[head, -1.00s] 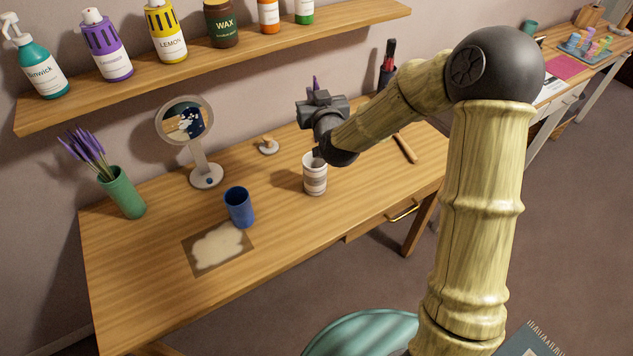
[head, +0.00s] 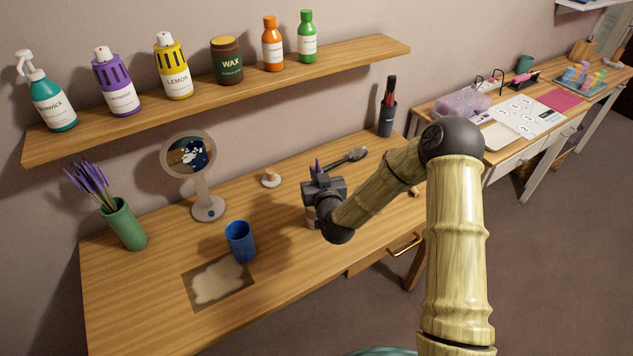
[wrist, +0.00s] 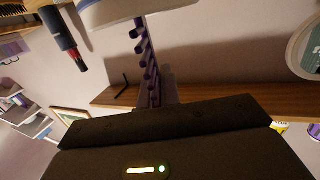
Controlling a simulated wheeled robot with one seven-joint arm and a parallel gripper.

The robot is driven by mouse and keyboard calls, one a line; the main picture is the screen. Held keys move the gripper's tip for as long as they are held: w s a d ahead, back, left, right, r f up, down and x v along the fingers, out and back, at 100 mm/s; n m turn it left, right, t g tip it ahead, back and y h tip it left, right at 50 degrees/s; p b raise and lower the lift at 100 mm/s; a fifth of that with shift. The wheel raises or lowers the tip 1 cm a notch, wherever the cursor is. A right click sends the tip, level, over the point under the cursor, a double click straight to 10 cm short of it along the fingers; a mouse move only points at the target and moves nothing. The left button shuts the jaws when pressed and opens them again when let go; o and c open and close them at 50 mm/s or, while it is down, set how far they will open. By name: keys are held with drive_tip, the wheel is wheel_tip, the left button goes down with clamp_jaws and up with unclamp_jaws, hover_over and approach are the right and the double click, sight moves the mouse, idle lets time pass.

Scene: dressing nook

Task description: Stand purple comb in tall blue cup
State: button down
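The purple comb (wrist: 150,62) runs out of my gripper in the wrist view, its teeth along one side. In the head view its purple tip (head: 317,166) sticks up just above my gripper (head: 322,190), which is shut on it; the fingertips are mostly hidden. The tall blue cup (head: 240,243) stands upright on the desk, left of and nearer than my gripper.
A stained mat (head: 218,284) lies beside the blue cup. A round mirror (head: 208,208) and a green vase (head: 123,224) stand to the left. A hairbrush (head: 346,158) and a dark brush holder (head: 387,119) are behind. A bottle shelf (head: 220,90) overhangs the back.

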drive_tip(key=shift+f, duration=2.1)
drive_tip(key=shift+f, duration=0.3)
drive_tip(key=c, duration=1.6)
unclamp_jaws()
drive_tip(key=shift+r, duration=0.1)
